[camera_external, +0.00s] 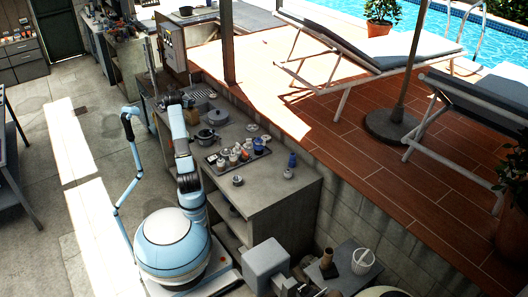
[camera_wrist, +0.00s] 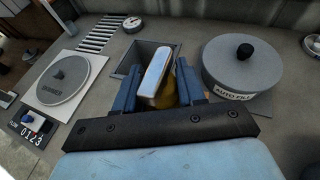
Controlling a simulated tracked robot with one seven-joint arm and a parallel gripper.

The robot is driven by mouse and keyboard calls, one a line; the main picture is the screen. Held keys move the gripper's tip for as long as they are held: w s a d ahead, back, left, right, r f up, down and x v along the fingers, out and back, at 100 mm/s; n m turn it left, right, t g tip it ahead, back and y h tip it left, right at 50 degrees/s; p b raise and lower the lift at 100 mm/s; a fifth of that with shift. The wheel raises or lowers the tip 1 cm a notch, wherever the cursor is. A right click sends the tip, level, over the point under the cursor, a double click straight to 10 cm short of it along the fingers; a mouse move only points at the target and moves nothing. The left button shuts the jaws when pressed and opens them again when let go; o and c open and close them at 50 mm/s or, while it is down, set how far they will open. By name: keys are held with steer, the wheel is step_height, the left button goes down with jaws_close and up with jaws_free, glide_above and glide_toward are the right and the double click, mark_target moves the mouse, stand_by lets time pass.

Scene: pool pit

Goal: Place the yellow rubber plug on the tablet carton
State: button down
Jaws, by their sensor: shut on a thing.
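In the wrist view, my gripper (camera_wrist: 160,88) has its two blue fingers close around a yellow object (camera_wrist: 171,96), which looks like the yellow rubber plug. It is mostly hidden by a pale blue and white block (camera_wrist: 156,68) between the fingers. This block may be the tablet carton; I cannot tell whether the two touch. Behind them is a dark square recess (camera_wrist: 128,66) in the grey counter. In the external view, my gripper (camera_external: 188,103) is small and low over the far part of the counter; plug and carton cannot be made out there.
A round lid marked "AUTO FILL" (camera_wrist: 242,68) stands close on the right. A skimmer lid (camera_wrist: 62,80) lies on the left, with a slotted grille (camera_wrist: 101,34) behind it. A tray of bottles (camera_external: 238,155) stands on the nearer counter.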

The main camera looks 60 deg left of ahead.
steer(key=shift+f, duration=0.15)
steer(key=c, duration=0.7)
jaws_free()
steer(key=shift+o, duration=0.2)
steer(key=v, duration=1.2)
